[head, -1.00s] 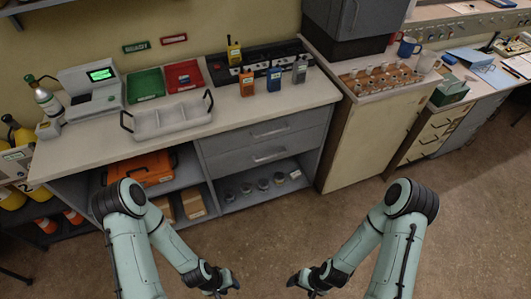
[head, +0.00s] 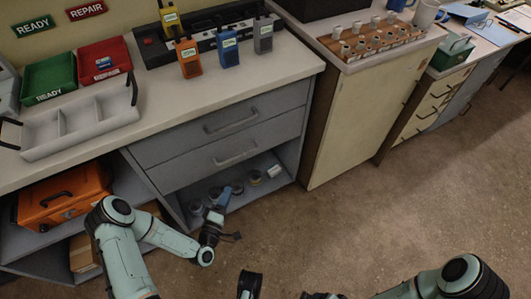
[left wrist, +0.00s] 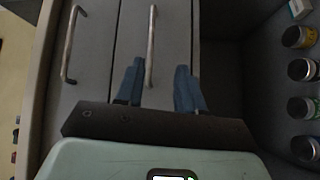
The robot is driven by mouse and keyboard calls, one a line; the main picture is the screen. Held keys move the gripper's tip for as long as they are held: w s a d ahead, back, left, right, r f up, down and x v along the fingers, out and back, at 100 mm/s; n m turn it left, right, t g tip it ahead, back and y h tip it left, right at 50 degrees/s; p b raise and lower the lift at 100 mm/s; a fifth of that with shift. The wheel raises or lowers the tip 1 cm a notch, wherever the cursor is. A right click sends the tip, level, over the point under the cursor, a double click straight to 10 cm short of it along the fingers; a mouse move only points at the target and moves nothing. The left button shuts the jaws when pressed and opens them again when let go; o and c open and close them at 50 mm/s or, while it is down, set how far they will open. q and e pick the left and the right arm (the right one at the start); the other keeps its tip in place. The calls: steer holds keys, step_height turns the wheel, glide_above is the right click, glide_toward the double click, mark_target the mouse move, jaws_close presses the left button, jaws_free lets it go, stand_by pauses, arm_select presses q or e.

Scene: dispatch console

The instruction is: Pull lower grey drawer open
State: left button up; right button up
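The lower grey drawer (head: 190,172) is shut under the counter, with a bar handle (head: 236,157) on its front. In the left wrist view the same handle (left wrist: 152,45) stands ahead, in line with the gap between my left fingers. My left gripper (head: 226,198) is in front of the open shelf, just below the lower drawer. Its blue fingers (left wrist: 160,85) are apart with nothing between them, and the handle appears beyond their tips. My right arm is at the bottom right of the head view; its gripper end is largely cut off by the lower edge.
The upper grey drawer (head: 270,110) is shut, with its own handle (head: 224,122). Several jars (left wrist: 302,70) stand on the open shelf below. An orange case (head: 62,195) sits on the left shelf. A cream cabinet (head: 365,120) adjoins right. The floor (head: 330,230) in front is clear.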

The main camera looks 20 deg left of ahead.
arm_select(q)
steer(key=w+a+r+t+b, duration=0.1)
steer(key=w+r+b, duration=0.1)
steer(key=w, duration=1.2)
steer(key=shift+a+r+n, duration=0.2)
steer(key=shift+a+n, duration=0.05)
steer(key=shift+n, duration=0.05)
arm_select(e)
steer(key=shift+t+h, duration=0.3)
steer(key=shift+t, duration=0.2)
steer(key=w+f, duration=0.1)
steer(key=w+d+f, duration=0.1)
steer(key=w+f, duration=0.1)
steer(key=shift+w+d, duration=0.2)
steer(key=shift+d, duration=0.2)
arm_select(q)
steer(key=shift+c, duration=0.3)
jaws_close()
